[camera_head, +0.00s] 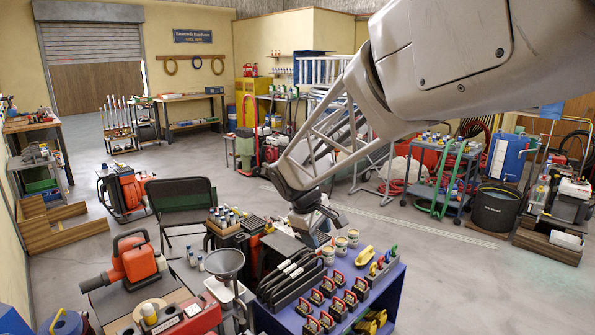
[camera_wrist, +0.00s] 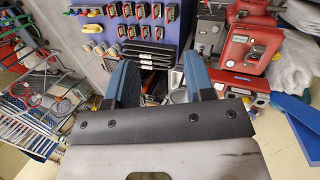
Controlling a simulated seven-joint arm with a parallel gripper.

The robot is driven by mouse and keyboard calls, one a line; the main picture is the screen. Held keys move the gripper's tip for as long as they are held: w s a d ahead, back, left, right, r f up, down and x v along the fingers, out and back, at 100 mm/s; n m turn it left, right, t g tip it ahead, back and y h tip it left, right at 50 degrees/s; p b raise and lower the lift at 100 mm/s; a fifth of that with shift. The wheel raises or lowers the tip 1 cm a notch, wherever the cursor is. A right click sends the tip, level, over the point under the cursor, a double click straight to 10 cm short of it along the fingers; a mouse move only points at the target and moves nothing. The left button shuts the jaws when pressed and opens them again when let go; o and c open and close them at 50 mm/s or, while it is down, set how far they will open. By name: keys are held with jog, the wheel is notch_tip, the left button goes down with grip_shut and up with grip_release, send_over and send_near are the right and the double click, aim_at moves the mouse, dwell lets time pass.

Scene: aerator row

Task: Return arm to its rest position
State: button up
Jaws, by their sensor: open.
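My arm reaches in from the upper right in the head view and bends down over the blue-topped table (camera_head: 395,285). My gripper (camera_head: 315,228) hangs above the back of that table, behind the black slotted rack (camera_head: 290,285). Beyond the fingers, the same black rack (camera_wrist: 155,55) and rows of red-and-black items lie on the blue top.
Several red-and-black items (camera_head: 330,290) and white tubs (camera_head: 340,246) crowd the table. A grey funnel (camera_head: 224,262) and a red-orange machine (camera_head: 133,262) stand to the left. A black chair (camera_head: 180,197) is behind. Open floor (camera_head: 420,250) lies to the right.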

jog(key=s+d+m+y, duration=0.1)
jog(key=s+d+m, duration=0.2)
jog(key=s, duration=0.8)
jog(key=s+d+m+y, duration=0.1)
jog(key=s+d+m, duration=0.3)
jog(key=s, duration=0.7)
jog(key=s+d+m+y, duration=0.1)
jog(key=s+d+m, duration=0.2)
jog(key=s+d, duration=0.3)
jog(key=s, duration=0.5)
jog(key=shift+s+d+r+m+t, duration=0.3)
jog(key=shift+s+d+r, duration=0.05)
